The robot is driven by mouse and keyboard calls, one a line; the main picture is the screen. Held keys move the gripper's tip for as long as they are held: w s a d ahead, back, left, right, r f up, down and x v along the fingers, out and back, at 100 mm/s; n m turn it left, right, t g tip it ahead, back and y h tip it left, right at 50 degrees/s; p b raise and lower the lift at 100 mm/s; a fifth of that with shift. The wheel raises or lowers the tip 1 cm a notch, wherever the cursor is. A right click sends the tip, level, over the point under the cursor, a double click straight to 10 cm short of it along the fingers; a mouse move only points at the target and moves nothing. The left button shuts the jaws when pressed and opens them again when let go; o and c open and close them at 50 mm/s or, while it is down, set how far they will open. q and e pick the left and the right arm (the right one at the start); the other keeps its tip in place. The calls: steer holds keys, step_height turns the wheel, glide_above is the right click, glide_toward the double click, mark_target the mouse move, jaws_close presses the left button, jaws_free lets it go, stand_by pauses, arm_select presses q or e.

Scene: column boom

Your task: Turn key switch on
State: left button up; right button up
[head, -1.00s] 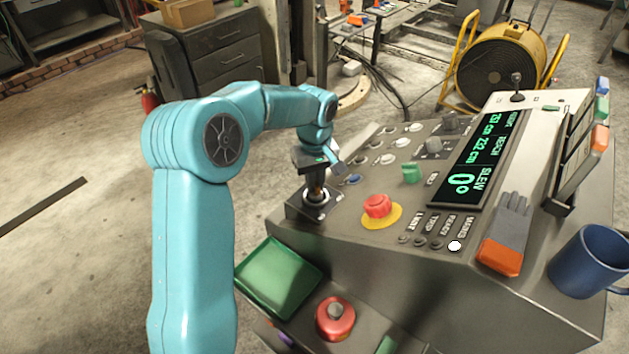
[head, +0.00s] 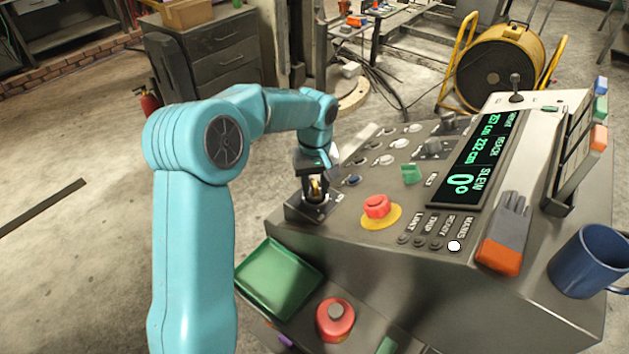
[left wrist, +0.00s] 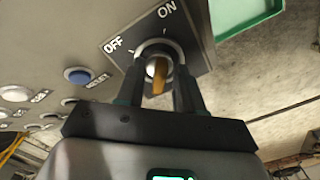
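The key switch sits on a dark square plate (head: 298,207) at the console's near left corner. In the left wrist view its plate (left wrist: 188,42) carries the labels OFF and ON, with a silver ring around the key. The orange-brown key (left wrist: 158,72) stands out of the ring, and its turn position is hard to tell. My left gripper (left wrist: 160,82) is over the switch, one dark finger on each side of the key, with gaps visible between fingers and key. In the head view the left gripper (head: 314,182) is above the plate. My right gripper is not in view.
A red emergency button (head: 376,206) on a yellow base is right of the switch. A green tray (head: 278,281) lies below it. A blue button (left wrist: 77,76) and white buttons are beside the switch. A glove (head: 508,228) and a blue mug (head: 588,262) are at the right.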

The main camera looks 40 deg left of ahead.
mark_target(315, 183)
arm_select(q)
steer(key=shift+w+a+r, duration=0.1)
steer(key=shift+w, duration=0.05)
steer(key=shift+r, duration=0.2)
step_height(315, 183, up, 16)
steer(key=shift+f, duration=0.15)
stand_by(0.7)
